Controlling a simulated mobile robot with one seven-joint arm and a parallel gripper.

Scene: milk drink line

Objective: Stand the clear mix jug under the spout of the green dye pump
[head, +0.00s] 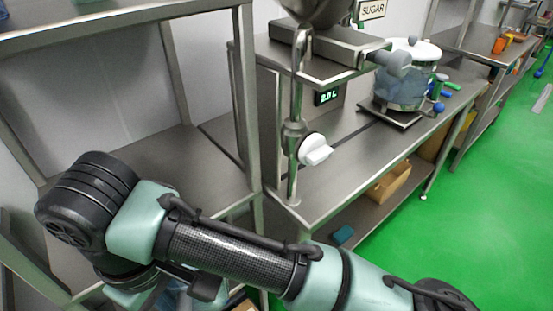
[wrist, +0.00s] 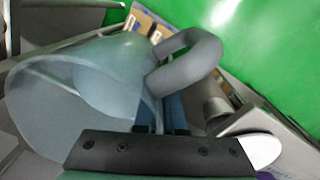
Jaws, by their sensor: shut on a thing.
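The clear mix jug (wrist: 110,85) fills the left half of the wrist view, a bluish see-through vessel with a wide rim and a thick grey loop handle (wrist: 190,60). My gripper (wrist: 163,115) is shut on the jug by its handle side; the exact contact is partly hidden. In the head view my arm crosses the lower part, and I cannot make out the gripper or clearly tell the jug there. I cannot identify the green dye pump or its spout in either view.
A SUGAR sign (head: 372,9) is above. A steel shelf unit (head: 140,172) stands left. Green floor (head: 490,220) is open at right.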

